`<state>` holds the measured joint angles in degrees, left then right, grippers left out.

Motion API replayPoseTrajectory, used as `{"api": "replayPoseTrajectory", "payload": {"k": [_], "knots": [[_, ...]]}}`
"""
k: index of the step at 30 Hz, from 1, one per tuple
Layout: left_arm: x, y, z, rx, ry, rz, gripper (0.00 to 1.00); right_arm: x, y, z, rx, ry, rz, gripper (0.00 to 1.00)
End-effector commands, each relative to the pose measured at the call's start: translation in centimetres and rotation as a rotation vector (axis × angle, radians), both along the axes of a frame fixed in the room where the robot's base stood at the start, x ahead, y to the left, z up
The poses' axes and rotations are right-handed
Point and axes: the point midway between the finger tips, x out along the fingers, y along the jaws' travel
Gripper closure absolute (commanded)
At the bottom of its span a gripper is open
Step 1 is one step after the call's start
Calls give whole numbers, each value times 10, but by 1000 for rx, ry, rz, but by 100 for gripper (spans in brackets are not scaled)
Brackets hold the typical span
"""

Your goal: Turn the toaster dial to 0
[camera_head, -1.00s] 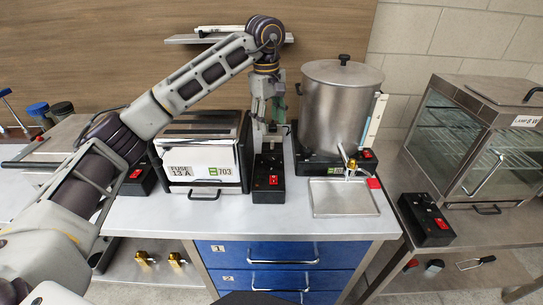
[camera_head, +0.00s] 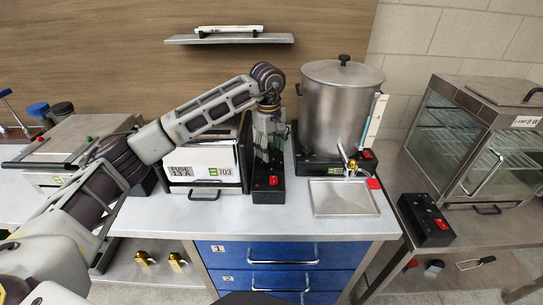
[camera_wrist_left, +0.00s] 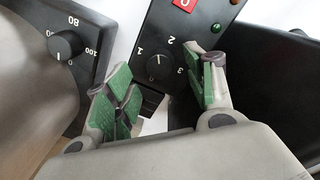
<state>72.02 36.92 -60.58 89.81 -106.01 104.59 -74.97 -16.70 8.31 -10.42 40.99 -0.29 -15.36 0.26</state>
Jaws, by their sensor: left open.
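In the left wrist view this box carries a round black dial (camera_wrist_left: 160,68) with marks 1, 2 and 3 in sight. My left gripper (camera_head: 267,146) hangs over the box. Its open green-padded fingers (camera_wrist_left: 166,78) are either side of the dial in the picture; contact is unclear. My right gripper is out of view.
A steel urn (camera_head: 340,105) with a tap and drip tray (camera_head: 342,197) stands close on the right. Its dial (camera_wrist_left: 65,45), marked 80 and 100, is near the left finger in the wrist view. A shelf (camera_head: 230,40) is above; a glass cabinet (camera_head: 480,140) stands far right.

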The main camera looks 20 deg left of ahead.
Motion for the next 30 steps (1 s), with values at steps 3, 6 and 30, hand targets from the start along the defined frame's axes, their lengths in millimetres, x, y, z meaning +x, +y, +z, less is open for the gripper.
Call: {"api": "replayPoseTrajectory", "payload": {"k": [3,6,30], "knots": [[0,0,-15,-1,3,0,46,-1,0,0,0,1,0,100],[1,-1,-24,0,1,0,46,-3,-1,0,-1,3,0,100],[2,-1,-33,0,0,-1,84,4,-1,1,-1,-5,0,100]]}}
